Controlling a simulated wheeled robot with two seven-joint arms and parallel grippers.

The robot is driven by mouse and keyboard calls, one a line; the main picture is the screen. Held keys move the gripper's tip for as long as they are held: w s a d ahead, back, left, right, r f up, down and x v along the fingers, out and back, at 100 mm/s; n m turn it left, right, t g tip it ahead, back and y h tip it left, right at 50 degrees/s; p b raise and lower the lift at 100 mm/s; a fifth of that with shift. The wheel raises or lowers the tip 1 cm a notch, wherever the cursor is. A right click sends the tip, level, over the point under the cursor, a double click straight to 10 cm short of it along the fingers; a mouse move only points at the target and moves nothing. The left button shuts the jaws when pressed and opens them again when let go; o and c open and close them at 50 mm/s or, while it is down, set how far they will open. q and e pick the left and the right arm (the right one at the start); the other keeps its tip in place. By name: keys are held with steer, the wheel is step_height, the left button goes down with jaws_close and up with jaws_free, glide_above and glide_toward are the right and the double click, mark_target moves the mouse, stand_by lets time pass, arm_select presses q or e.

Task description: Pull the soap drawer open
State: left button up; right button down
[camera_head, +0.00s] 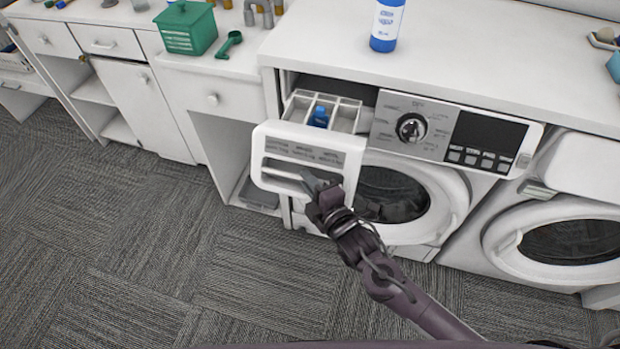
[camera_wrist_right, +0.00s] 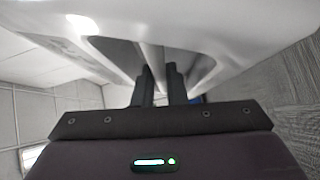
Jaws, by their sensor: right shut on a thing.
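The soap drawer (camera_head: 308,152) of the left washing machine stands out from the machine's front in the head view. Its white front panel faces me, and its compartments show behind it with a blue piece (camera_head: 319,117) inside. My right gripper (camera_head: 312,182) is at the lower part of the drawer front, shut on its handle. In the right wrist view the two dark fingers (camera_wrist_right: 159,82) reach into the recess of the white drawer front (camera_wrist_right: 215,30). The exact grip is partly hidden. My left gripper is not in view.
The washing machine (camera_head: 447,137) has a dial, a dark display and a round door below. A second machine (camera_head: 570,240) stands to the right. A blue-white bottle (camera_head: 386,25) and a green box (camera_head: 186,27) stand on the counters. The carpet floor (camera_head: 150,270) in front is clear.

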steer(key=c, duration=1.7)
jaws_free()
steer(key=shift+c, duration=0.2)
arm_select(q)
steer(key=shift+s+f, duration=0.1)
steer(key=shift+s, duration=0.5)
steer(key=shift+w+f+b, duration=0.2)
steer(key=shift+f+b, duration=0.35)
steer(key=shift+b, duration=0.05)
arm_select(e)
steer(key=v, duration=0.8)
steer(key=shift+w+f, duration=0.1)
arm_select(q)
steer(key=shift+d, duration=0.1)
